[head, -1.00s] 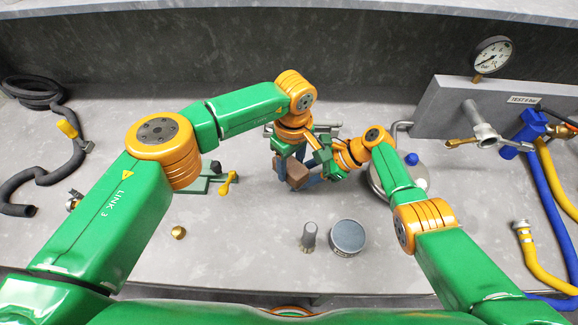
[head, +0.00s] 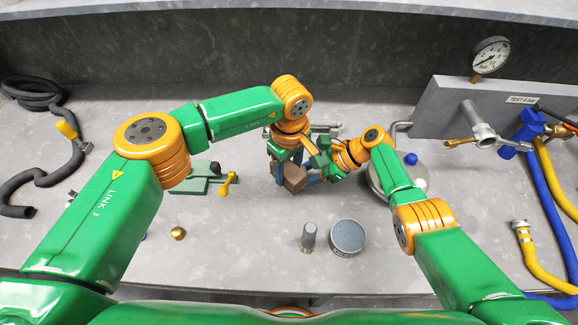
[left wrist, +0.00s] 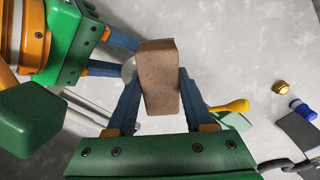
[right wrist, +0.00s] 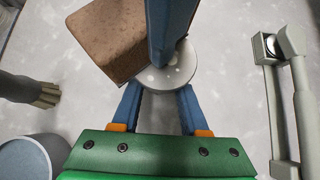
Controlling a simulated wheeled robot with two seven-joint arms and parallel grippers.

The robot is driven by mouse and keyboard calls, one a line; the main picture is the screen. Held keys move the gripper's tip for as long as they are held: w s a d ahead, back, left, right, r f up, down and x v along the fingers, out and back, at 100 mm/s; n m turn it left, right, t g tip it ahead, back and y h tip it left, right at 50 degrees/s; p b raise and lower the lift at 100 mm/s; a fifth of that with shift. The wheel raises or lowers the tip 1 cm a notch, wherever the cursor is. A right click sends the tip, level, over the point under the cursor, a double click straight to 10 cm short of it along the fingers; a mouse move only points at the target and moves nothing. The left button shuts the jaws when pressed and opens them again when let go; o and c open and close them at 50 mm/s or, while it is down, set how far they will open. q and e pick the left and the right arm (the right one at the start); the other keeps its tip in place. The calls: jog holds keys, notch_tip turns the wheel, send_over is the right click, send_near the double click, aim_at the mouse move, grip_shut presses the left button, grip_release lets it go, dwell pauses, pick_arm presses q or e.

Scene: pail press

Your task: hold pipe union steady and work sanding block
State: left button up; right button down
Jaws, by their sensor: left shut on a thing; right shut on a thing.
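The brown sanding block (head: 294,178) is held by my left gripper (head: 285,178) above the middle of the bench. In the left wrist view the block (left wrist: 158,80) sits between the blue fingers of the left gripper (left wrist: 157,98). My right gripper (right wrist: 160,92) is shut on the pipe union (right wrist: 168,72), a pale round metal piece in the right wrist view. The block (right wrist: 110,38) lies beside and partly over the union there, and a left finger crosses in front; I cannot tell whether they touch. In the head view the union is hidden by the grippers.
A grey cylindrical part (head: 308,238) and a round tin (head: 347,238) stand in front of the grippers. A small green fixture with a yellow handle (head: 228,183) and a brass piece (head: 178,233) are at left. A gauge (head: 490,56) and hoses (head: 532,250) are at right.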

pick_arm(q)
jog(key=shift+w+d, duration=0.2)
jog(key=shift+w, duration=0.25)
jog(key=shift+s+a+r, duration=0.1)
jog(key=shift+s+a, duration=0.1)
jog(key=shift+s, duration=0.1)
jog(key=shift+r, duration=0.1)
jog(key=shift+r, duration=1.95)
pick_arm(e)
jog(key=shift+c, duration=1.7)
grip_release()
